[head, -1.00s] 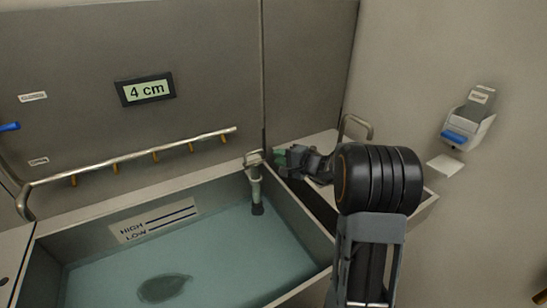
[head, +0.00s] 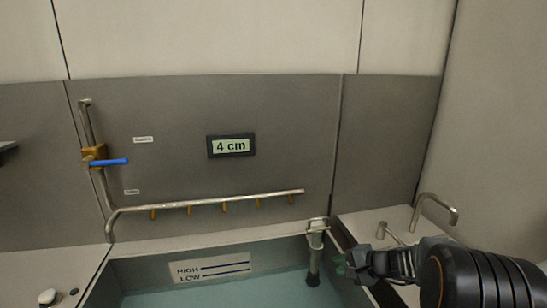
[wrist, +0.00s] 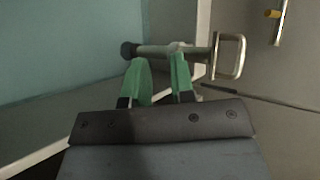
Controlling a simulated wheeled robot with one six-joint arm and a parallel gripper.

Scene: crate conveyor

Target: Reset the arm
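My gripper (head: 347,262) is at the lower right of the head view, just right of a grey standpipe (head: 315,262) with a loop handle. In the wrist view my gripper (wrist: 159,66) shows two green fingers with a gap between them and nothing held. The standpipe (wrist: 155,50) lies across the picture just beyond the fingertips, and its loop handle (wrist: 242,56) is to the right. The fingers appear apart from the pipe, though contact is hard to judge.
A sink (head: 130,268) with water and a HIGH/LOW level plate (head: 210,268) is below. A pipe rail (head: 215,203) with a blue-handled valve (head: 95,157) runs along the back wall, under a "4 cm" display (head: 231,146). A faucet (head: 437,206) stands at right.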

